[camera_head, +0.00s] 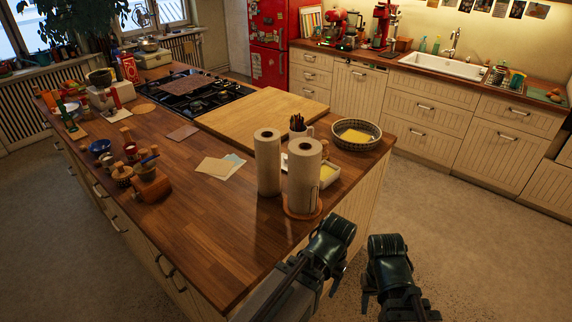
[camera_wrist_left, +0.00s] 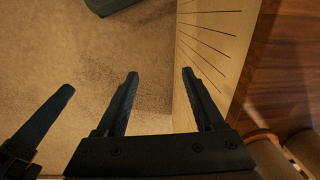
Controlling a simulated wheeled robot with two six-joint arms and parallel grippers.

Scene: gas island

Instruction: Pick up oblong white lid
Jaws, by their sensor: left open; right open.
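I cannot make out an oblong white lid for certain. A white oblong dish (camera_head: 329,174) with something yellow in it stands on the wooden island behind the paper towel rolls, and a small white edge (camera_head: 284,161) shows between the rolls. My left gripper (camera_wrist_left: 158,74) is open and empty, beside the island's side panel in the left wrist view. In the head view my left wrist (camera_head: 334,238) is at the island's near right edge. My right gripper (camera_head: 386,268) is right of it over the floor, open, its fingers mostly hidden.
Two paper towel rolls (camera_head: 268,162) (camera_head: 304,176) stand between my arms and the dish. A round patterned bowl (camera_head: 357,136) with a yellow item is behind. Papers (camera_head: 214,167) and a large cutting board (camera_head: 255,116) lie left. The front island top (camera_head: 205,230) is clear.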

